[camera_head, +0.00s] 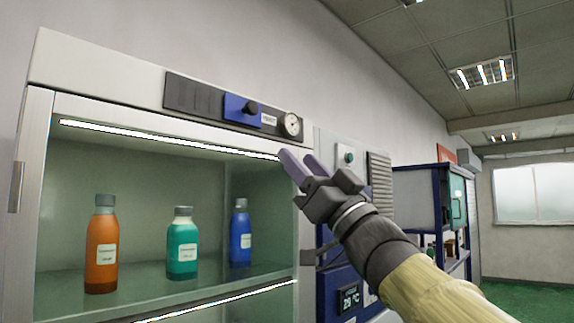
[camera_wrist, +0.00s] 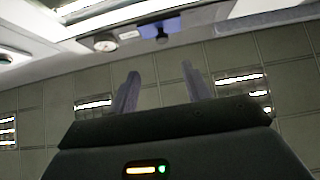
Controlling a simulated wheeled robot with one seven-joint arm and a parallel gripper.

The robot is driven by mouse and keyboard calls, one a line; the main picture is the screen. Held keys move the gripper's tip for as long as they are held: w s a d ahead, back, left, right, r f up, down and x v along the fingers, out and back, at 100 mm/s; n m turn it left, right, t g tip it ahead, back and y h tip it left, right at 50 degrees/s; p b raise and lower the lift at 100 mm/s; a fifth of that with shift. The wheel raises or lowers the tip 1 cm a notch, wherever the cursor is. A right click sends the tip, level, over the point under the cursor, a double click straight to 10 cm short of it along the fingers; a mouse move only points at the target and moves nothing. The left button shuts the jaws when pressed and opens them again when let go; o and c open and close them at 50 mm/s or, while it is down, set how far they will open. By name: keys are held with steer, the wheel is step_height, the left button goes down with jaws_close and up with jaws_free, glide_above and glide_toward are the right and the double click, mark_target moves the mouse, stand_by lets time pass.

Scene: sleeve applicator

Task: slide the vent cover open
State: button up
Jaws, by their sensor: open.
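The vent cover (camera_head: 236,106) is a blue plate with a round black knob (camera_head: 251,108) and a small white label, set in a dark strip along the top of the cabinet front. Dark vent slats (camera_head: 193,96) show to its left. The blue cover is also at the top of the wrist view (camera_wrist: 150,31), upside down, with its knob (camera_wrist: 162,38). My gripper (camera_head: 297,157) is open and empty, its purple-grey fingers apart in the wrist view (camera_wrist: 160,71). In the head view it appears below and right of the cover, apart from it.
A round gauge (camera_head: 291,124) sits right of the cover, above my fingertips in the head view. The cabinet (camera_head: 95,65) holds an orange bottle (camera_head: 101,246), a green bottle (camera_head: 182,246) and a blue bottle (camera_head: 240,234). A blue-framed unit (camera_head: 416,172) stands farther right.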

steer(key=v, duration=0.2)
steer(key=shift+s+d+f+b, duration=0.15)
steer(key=shift+s+f+b, duration=0.1)
steer(key=shift+b, duration=0.1)
steer(key=w+d+f+m+t+h, duration=0.1)
steer(key=w+d+f+m+h, duration=0.1)
steer(key=w+f+m+h, duration=0.55)
steer(key=w+d+f+m+t+h, duration=0.1)
steer(key=w+d+f+m+h, duration=0.2)
steer(key=f+h, duration=0.5)
step_height(320, 180, down, 22)
steer(key=w+d+g+h, duration=0.1)
steer(key=d+g+h, duration=0.1)
steer(key=g, duration=0.4)
steer(key=s+f+g+h, duration=0.1)
steer(key=s+f+g, duration=0.3)
steer(key=f, duration=0.5)
steer(key=s+f+g, duration=0.3)
steer(key=s+f, duration=0.1)
steer(key=f, duration=0.5)
steer(key=s+f+n+g, duration=0.2)
steer(key=s+f+g, duration=0.4)
steer(key=s+f, duration=0.5)
steer(key=s, duration=0.3)
